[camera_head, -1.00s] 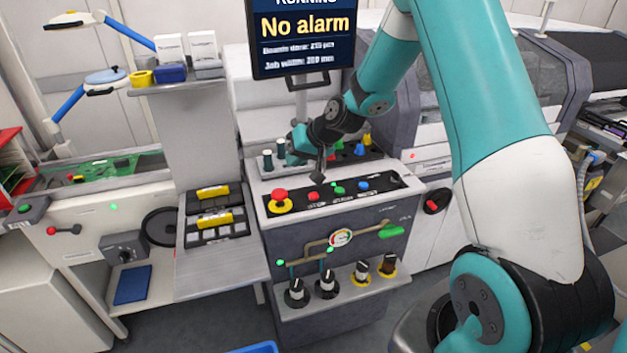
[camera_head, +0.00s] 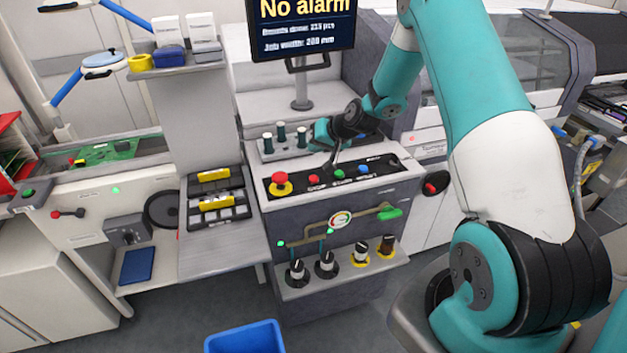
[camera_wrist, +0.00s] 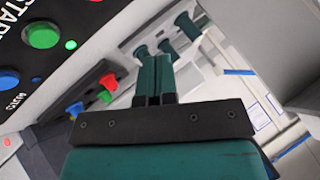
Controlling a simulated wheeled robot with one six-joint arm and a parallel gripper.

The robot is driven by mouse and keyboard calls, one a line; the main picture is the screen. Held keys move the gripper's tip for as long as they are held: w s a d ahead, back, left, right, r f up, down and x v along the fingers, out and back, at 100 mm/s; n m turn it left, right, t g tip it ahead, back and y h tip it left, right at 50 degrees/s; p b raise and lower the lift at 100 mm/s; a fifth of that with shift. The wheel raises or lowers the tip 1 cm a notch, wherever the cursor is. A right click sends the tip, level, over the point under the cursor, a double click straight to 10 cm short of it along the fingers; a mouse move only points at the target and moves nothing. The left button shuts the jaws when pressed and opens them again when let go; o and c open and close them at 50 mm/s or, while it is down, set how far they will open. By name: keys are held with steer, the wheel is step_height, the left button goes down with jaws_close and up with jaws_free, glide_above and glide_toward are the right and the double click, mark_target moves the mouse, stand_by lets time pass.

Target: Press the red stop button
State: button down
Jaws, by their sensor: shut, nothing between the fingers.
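The red stop button (camera_head: 314,180) is a small round red button on the black strip of the machine's sloped panel (camera_head: 264,206). A larger red mushroom button (camera_head: 280,182) on a yellow base is to its left. A green start button (camera_head: 339,174) and a blue reset button (camera_head: 364,169) are to its right. My gripper (camera_head: 329,170) is shut and empty, just behind the row between the red and green buttons, apparently apart from them. In the wrist view its teal fingers (camera_wrist: 154,62) are together. The green button (camera_wrist: 42,35) shows there, and a red one (camera_wrist: 95,1) is cut off at the top edge.
Teal pegs (camera_head: 280,134) stand on a holder behind the panel. The screen (camera_head: 302,30) reads "No alarm". Below the panel are a gauge (camera_head: 340,219), a green-handled lever (camera_head: 390,212) and several knobs (camera_head: 296,272). A blue bin (camera_head: 244,338) is on the floor.

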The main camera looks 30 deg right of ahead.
mark_target(315, 177)
step_height(315, 177, down, 7)
steer(key=b, duration=0.4)
steer(key=shift+f, duration=0.15)
stand_by(1.7)
steer(key=shift+f+b, duration=0.4)
steer(key=shift+b, duration=0.2)
steer(key=shift+f+b, duration=0.45)
stand_by(0.4)
steer(key=shift+r, duration=0.1)
steer(key=shift+r+p, duration=0.5)
steer(key=shift+r, duration=0.3)
steer(key=shift+r+p, duration=1.5)
steer(key=shift+r, duration=1)
